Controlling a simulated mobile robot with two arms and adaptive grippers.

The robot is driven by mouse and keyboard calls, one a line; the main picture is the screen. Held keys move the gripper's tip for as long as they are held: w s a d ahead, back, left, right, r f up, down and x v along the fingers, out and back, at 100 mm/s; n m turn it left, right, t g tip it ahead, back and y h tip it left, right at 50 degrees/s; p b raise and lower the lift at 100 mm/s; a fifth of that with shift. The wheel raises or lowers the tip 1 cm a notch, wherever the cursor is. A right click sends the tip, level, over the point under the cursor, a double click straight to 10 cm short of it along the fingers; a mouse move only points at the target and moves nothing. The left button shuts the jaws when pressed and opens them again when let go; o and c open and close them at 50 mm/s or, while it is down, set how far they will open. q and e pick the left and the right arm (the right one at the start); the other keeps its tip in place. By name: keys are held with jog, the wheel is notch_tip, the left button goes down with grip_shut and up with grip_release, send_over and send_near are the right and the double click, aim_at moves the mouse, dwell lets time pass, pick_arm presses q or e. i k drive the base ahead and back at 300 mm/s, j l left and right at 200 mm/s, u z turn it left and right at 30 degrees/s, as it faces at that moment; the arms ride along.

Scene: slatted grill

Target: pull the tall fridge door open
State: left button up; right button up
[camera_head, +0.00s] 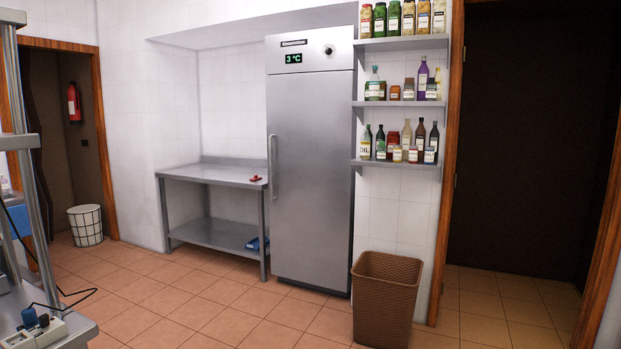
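The tall steel fridge (312,180) stands against the tiled back wall, a little right of the middle of the head view. Its door looks shut. A long vertical handle (273,167) runs along the left edge of the door. The top panel has a green display (293,58) reading 3 °C and a round dark knob. Neither of my grippers is in view, so I cannot see where they are relative to the handle.
A steel table (215,175) stands left of the fridge. A brown wicker bin (385,300) stands at its front right, below shelves (402,42) of jars and bottles. A metal rack (50,325) is at the lower left. The tiled floor (230,315) before the fridge is clear.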

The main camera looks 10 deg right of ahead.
aim_at(309, 115)
jog(key=i+j, duration=0.1)
jog(key=i, duration=0.95)
jog(key=i+z, duration=0.25)
jog(key=i, duration=0.65)
jog(key=i+z, duration=0.25)
jog(key=i, duration=0.7)
jog(key=i+j+u, duration=0.25)
jog(key=i+u, duration=0.15)
jog(key=i, duration=0.15)
jog(key=i+u, duration=0.45)
jog(key=i, duration=0.15)
jog(key=i+l+u, duration=0.1)
jog(key=i+u, duration=0.3)
jog(key=i, duration=0.2)
